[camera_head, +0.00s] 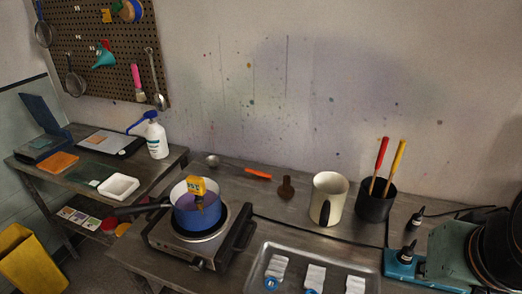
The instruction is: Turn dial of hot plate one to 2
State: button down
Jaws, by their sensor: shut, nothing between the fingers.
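One hot plate (165,238), a grey metal box, stands on the workbench left of the middle of the head view. Its dial (197,264) is a small knob on the front face; its marks are too small to read. A blue pot (197,215) with a pale inside and a dark handle pointing left sits on the hot plate. A yellow item with dark lettering (196,187) shows at the pot's rim. I cannot tell whether this is hot plate one. My gripper is not in view.
A metal tray (255,268) with white packets lies right of the hot plate. A cream jug (330,198) and a black pot (375,205) with red and yellow handles stand behind. Dark and green-grey bulky forms fill the right edge. A white spray bottle (157,138) stands left.

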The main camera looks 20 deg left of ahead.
aim_at(198, 263)
jog(key=u, duration=1.95)
jog(key=k+l+u, duration=0.1)
jog(key=k+l, duration=0.1)
